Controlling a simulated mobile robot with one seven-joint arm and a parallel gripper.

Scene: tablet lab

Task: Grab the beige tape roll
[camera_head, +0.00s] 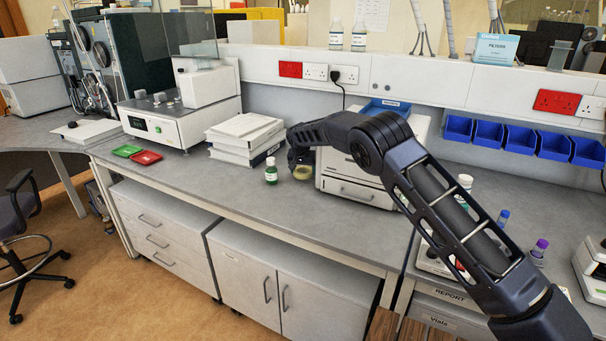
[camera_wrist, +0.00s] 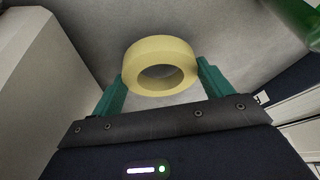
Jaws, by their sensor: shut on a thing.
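The beige tape roll (camera_wrist: 160,52) sits between the two green fingers of my gripper (camera_wrist: 161,80) in the wrist view, with its round hole facing the camera. The fingers touch it on its left and right sides, so my gripper is shut on it. In the head view the tape roll (camera_head: 302,172) shows at the bench top, below my gripper (camera_head: 297,160). My wrist partly covers the fingers there. I cannot tell whether the roll still touches the bench.
A green bottle (camera_head: 271,172) stands just left of the roll. A stack of white books (camera_head: 244,137) lies behind it. A white boxy device (camera_head: 352,180) stands close on the right. The grey bench (camera_head: 220,190) is clear in front and to the left.

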